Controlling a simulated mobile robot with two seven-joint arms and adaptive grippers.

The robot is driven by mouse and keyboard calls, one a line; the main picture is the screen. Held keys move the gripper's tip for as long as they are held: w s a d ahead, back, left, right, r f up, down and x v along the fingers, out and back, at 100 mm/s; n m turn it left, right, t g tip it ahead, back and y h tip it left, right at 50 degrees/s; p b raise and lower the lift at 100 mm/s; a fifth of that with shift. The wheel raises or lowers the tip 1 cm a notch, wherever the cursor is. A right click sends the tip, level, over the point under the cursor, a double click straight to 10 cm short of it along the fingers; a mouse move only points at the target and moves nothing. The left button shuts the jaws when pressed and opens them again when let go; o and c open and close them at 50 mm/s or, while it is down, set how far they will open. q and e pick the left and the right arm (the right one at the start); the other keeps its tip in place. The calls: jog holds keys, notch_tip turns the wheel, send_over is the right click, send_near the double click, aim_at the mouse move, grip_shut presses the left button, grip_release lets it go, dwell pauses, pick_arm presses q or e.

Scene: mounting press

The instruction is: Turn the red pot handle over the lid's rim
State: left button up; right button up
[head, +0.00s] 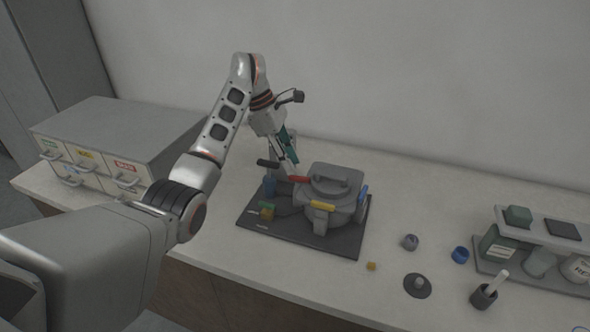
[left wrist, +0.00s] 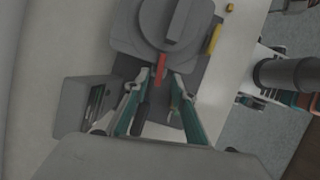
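The grey pot (head: 336,203) with its round lid (head: 335,182) stands on a dark base plate (head: 340,244). The red handle (head: 299,179) is at the pot's left side in the head view. In the left wrist view the red handle (left wrist: 161,66) lies against the lid's edge, though I cannot tell whether it is over the rim. My left gripper (head: 292,163) comes down at the pot's left. In the left wrist view its fingertips (left wrist: 160,76) are apart, one on each side of the red handle, with gaps visible.
A yellow handle (head: 322,205) and a blue handle (head: 363,193) are on the pot. A black-topped lever (head: 268,163) stands left of it. A drawer cabinet (head: 115,150) is at left. A shelf (head: 545,222) and small items occupy the right. The wall is close behind.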

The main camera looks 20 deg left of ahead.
pick_arm(q)
jog(key=v, duration=0.8)
